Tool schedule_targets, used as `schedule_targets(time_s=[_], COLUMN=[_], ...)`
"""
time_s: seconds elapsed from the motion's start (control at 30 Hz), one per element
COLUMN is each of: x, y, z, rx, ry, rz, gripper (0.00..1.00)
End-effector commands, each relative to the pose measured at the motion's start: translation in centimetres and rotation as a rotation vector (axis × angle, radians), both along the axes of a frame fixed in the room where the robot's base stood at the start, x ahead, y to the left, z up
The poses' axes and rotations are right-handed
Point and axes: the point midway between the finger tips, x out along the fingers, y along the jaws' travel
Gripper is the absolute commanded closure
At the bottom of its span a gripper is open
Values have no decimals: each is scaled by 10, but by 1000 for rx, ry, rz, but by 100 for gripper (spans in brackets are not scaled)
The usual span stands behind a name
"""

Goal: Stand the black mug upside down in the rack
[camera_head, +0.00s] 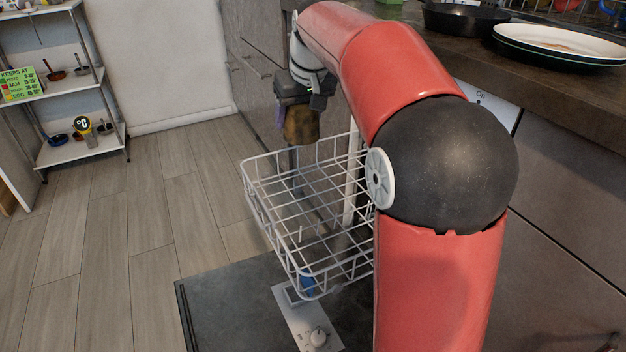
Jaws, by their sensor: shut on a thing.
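The rack (256,208) is a white wire basket, pulled out above the open dishwasher door. It looks empty, though my red arm hides its right side. My gripper (300,108) is at the rack's far end, shut on a dark, brownish cup-like thing (302,127), which I take to be the black mug. The mug hangs below the gripper and appears over the rack's far rim. I cannot tell its height above the wires or which way its mouth faces.
The open dishwasher door (225,305) lies low under the rack. A blue thing (307,284) shows beneath the rack. A counter (480,55) on the right holds a dark pan (465,20) and plates (560,45). Shelves (75,85) stand far left. The wooden floor between is clear.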

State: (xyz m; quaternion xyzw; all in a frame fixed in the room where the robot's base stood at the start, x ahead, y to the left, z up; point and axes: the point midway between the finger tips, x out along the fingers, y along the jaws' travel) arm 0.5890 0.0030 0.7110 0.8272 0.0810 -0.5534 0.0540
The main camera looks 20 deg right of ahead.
Motion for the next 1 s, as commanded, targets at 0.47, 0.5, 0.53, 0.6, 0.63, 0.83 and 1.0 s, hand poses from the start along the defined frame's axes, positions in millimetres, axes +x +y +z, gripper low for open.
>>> schedule_targets(time_s=[0.47, 0.5, 0.53, 0.6, 0.63, 0.83, 1.0], x=[0, 0, 0, 0, 0, 0, 0], y=[0, 0, 0, 0, 0, 0, 0], z=[-103, -105, -106, -111, -114, -145, -147], rx=[0, 0, 0, 0, 0, 0, -1], ry=[-2, -2, -2, -1, -1, 0, -3], rz=[0, 1, 1, 1, 0, 1, 1], gripper=[63, 63, 63, 63, 63, 63, 63])
